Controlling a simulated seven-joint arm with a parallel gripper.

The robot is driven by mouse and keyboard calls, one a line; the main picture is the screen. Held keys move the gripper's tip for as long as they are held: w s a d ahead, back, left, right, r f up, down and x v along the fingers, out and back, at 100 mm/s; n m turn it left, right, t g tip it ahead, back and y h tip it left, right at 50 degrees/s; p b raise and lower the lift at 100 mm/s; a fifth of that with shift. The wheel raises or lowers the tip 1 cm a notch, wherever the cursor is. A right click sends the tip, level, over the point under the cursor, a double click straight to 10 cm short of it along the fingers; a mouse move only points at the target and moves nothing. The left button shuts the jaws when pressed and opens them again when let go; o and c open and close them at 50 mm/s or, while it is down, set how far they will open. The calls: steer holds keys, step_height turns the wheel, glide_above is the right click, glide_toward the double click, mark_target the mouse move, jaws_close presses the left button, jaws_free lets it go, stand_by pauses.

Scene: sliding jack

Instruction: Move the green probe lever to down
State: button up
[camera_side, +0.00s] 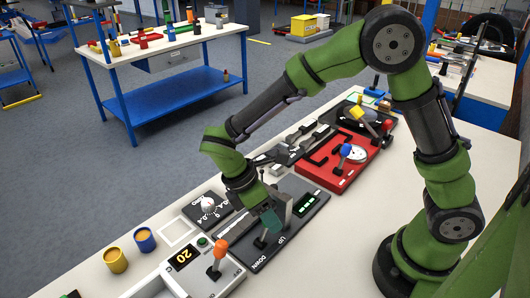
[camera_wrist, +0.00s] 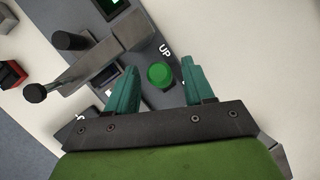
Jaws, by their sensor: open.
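The green probe lever shows its round green knob (camera_wrist: 160,75) in the wrist view, beside the white UP label. My gripper (camera_wrist: 159,68) is open, with one teal finger on each side of the knob. I cannot tell whether a finger touches it. In the side view my gripper (camera_side: 270,218) is low over the dark panel (camera_side: 265,262) marked UP and DOWN. The lever's green knob is hidden or not distinguishable from the fingers there.
A grey metal bar with a black knob (camera_wrist: 35,92) lies close left of my gripper in the wrist view. An orange-knobbed lever (camera_side: 219,249) stands to the left in the side view. A red panel (camera_side: 340,165) lies beyond, and two cups (camera_side: 145,239) stand at the table edge.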

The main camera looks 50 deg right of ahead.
jaws_close()
stand_by(0.3)
steer(key=a+h, duration=0.3)
steer(key=h, duration=0.1)
steer(key=shift+r+m, duration=0.25)
steer(key=shift+m, duration=0.15)
jaws_free()
